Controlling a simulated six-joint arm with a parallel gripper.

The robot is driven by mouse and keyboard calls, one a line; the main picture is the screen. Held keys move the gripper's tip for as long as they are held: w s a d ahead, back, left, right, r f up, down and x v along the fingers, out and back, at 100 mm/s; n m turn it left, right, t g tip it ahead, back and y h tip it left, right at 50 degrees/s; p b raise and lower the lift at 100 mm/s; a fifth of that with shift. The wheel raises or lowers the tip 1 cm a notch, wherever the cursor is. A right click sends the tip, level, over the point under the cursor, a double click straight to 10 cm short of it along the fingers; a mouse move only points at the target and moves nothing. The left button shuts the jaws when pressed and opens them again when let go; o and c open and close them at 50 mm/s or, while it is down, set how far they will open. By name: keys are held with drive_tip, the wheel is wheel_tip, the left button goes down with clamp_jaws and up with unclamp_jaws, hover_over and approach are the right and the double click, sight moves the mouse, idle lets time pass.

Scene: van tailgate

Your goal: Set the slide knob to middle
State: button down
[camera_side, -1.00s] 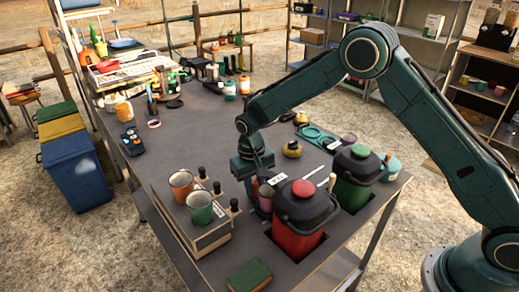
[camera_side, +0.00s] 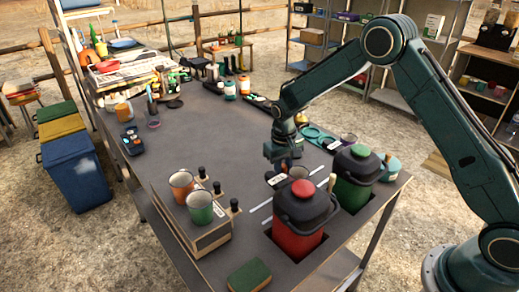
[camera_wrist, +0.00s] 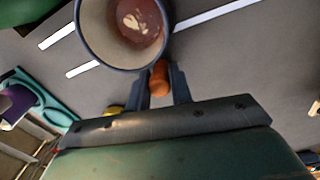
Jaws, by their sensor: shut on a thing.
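My gripper (camera_wrist: 160,76) is shut on an orange-brown handle (camera_wrist: 159,80), which shows between its fingers in the wrist view. A cup (camera_wrist: 125,28) with a pale inside and brown contents is right beside the handle and seems joined to it. In the side view my gripper (camera_side: 283,164) is over the table behind the red bin, with the cup (camera_side: 299,173) just to its right. I cannot tell whether the cup touches the table. No slide knob can be picked out for certain. A dark box with blue buttons (camera_side: 132,142) lies at the table's left.
A red bin (camera_side: 298,232) and a green bin (camera_side: 353,180) sit in the table's front right. A box (camera_side: 205,237) bears cups and black-topped pegs. White stripes (camera_wrist: 210,14) mark the table near the cup. The middle of the table (camera_side: 205,130) is clear.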

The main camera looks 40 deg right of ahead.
drive_tip(key=c, duration=1.2)
unclamp_jaws()
drive_tip(key=shift+c, duration=0.2)
drive_tip(key=shift+r, duration=0.1)
wheel_tip(320, 180, up, 14)
drive_tip(key=shift+a, duration=0.35)
